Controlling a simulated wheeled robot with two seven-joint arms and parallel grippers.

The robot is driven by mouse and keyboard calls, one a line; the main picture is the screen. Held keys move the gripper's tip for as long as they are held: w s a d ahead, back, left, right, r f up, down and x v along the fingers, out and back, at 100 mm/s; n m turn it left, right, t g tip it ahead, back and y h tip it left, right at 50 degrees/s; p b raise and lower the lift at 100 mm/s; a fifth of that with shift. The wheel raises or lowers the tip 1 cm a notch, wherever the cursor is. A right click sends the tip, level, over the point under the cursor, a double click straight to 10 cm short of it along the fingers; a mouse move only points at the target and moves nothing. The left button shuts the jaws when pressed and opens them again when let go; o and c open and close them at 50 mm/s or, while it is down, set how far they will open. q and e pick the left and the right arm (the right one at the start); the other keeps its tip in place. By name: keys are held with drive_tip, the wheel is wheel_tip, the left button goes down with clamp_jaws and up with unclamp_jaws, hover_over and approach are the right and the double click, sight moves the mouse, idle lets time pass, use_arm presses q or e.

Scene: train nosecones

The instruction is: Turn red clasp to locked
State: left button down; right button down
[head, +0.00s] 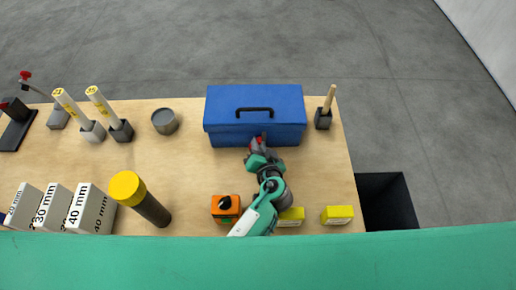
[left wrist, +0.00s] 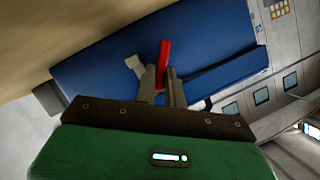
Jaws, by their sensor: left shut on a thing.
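The blue toolbox (head: 284,103) stands near the back edge of the table, with a dark handle on its lid. The red clasp (head: 262,139) is on its front side. The clasp also shows in the left wrist view (left wrist: 163,62), where it sticks out between my fingers. My left gripper (head: 257,148) reaches the toolbox front, and its fingers (left wrist: 160,85) are shut on the red clasp. The gripper hides part of the clasp in the head view. My right gripper is not in view.
An orange box with a black knob (head: 226,208) and yellow blocks (head: 337,215) are near the front edge. A yellow-topped cylinder (head: 128,187) and white size-marked blocks (head: 92,209) stand left. A grey cup (head: 164,121) is left of the toolbox. A brush holder (head: 323,118) is right.

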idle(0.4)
use_arm(q)
drive_tip(key=c, duration=1.5)
unclamp_jaws()
